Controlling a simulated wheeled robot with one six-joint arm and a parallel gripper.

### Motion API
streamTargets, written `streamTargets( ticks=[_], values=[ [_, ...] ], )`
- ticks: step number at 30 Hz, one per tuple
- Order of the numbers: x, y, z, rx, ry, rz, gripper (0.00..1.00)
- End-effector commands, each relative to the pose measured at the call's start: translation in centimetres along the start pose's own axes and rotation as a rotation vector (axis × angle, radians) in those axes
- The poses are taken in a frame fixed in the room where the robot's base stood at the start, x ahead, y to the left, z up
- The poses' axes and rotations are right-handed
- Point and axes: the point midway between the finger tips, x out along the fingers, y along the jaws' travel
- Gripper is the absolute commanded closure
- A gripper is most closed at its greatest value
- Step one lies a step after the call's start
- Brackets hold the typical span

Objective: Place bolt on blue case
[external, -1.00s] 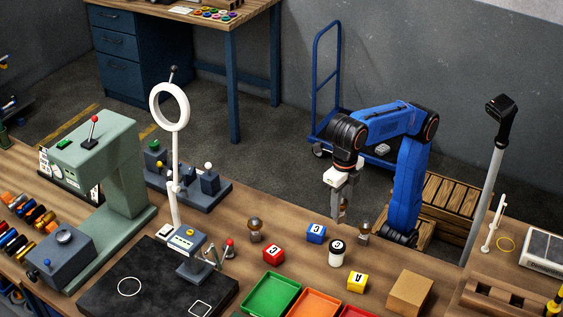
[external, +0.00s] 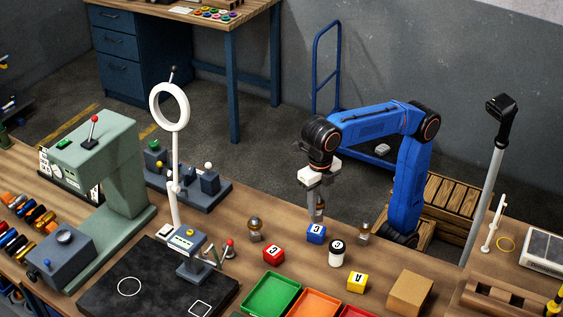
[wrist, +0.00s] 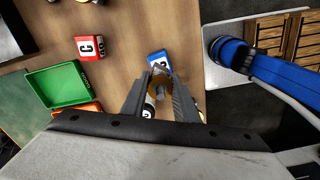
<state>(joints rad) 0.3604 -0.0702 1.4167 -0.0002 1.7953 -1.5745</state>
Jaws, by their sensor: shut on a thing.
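The blue case (external: 316,234) is a small blue block with a white marked face, standing on the wooden workbench; it also shows in the wrist view (wrist: 157,60). My gripper (external: 317,206) points down above the blue case. In the wrist view my gripper (wrist: 159,76) is shut on the bolt (wrist: 159,86), a small brass-coloured piece between the fingers. The bolt partly covers the blue case in that view. In the external view the bolt is hard to tell from the fingers, and I cannot tell whether it touches the case.
Brass-topped pieces stand left (external: 255,230) and right (external: 364,233). Green (external: 271,294) and orange (external: 314,303) trays lie in front.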

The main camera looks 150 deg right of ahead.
Motion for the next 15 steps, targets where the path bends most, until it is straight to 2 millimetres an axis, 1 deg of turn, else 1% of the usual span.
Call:
streamTargets(
  ticks=[9,12,15],
  values=[
    [3.6,0.0,0.0,0.000,0.000,0.000,1.00],
    [4.2,0.0,0.0,0.000,0.000,0.000,1.00],
    [4.2,0.0,0.0,0.000,0.000,0.000,1.00]
  ],
)
